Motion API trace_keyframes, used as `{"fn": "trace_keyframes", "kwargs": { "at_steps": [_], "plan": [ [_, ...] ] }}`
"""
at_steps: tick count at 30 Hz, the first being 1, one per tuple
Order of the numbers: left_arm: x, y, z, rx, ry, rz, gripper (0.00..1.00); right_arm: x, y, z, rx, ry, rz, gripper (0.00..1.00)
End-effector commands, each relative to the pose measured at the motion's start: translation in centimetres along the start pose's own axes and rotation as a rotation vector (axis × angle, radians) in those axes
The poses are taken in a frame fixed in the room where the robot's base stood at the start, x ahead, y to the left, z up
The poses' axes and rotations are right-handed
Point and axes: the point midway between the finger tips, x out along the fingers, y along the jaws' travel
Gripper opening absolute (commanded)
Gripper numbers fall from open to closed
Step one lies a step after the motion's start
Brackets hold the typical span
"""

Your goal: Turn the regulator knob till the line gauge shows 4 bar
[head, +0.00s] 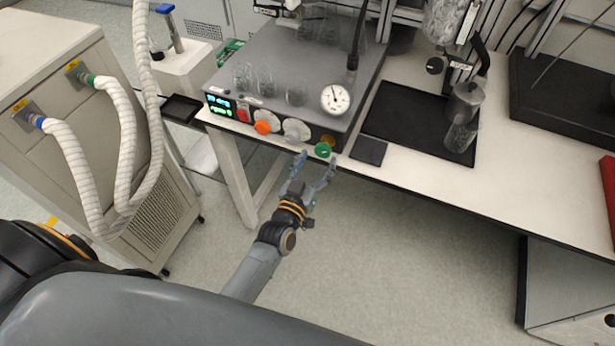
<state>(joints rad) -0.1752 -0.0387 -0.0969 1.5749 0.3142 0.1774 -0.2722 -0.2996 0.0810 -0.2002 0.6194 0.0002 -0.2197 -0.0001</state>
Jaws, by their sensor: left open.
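A round white line gauge (335,98) stands on the front right of the grey reactor unit; its dark needle points up and slightly left, and its numbers are too small to read. A green knob (323,150) sits on the front panel below the gauge; it looks like the regulator knob, though no label is readable. My left gripper (315,166) is open just in front of the green knob, its fingers pointing at it from below. I cannot tell whether a finger touches it. My right gripper is not in view.
An orange knob (262,127), a red button (242,115) and a lit display (219,106) are on the same panel. A dark square pad (369,151) lies right of the green knob. A black tray (401,120) is farther right. The floor before the bench is clear.

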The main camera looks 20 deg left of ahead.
Motion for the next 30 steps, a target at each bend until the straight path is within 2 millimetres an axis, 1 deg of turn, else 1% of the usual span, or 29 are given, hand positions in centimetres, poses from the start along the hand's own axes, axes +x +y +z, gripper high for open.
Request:
{"fn": "trace_keyframes", "kwargs": {
  "at_steps": [1,6,9,12,16,30],
  "plan": [
    [-1.3,0.0,0.1,0.0,-0.003,0.0,0.64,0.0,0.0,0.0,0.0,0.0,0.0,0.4],
    [-4.5,0.0,0.1,0.001,-0.002,0.001,0.64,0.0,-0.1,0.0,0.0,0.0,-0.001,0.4],
    [-5.8,0.0,0.0,0.001,-0.001,0.001,0.64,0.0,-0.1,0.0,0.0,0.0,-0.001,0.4],
    [-6.5,0.0,0.0,0.0,0.0,0.001,0.64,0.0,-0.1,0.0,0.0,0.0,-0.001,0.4],
    [-6.8,0.0,-0.1,0.0,0.001,0.001,0.64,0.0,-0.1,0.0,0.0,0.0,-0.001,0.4],
    [-6.8,0.0,0.0,0.0,0.0,0.0,0.64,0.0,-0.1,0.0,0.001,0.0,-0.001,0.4]
  ]
}}
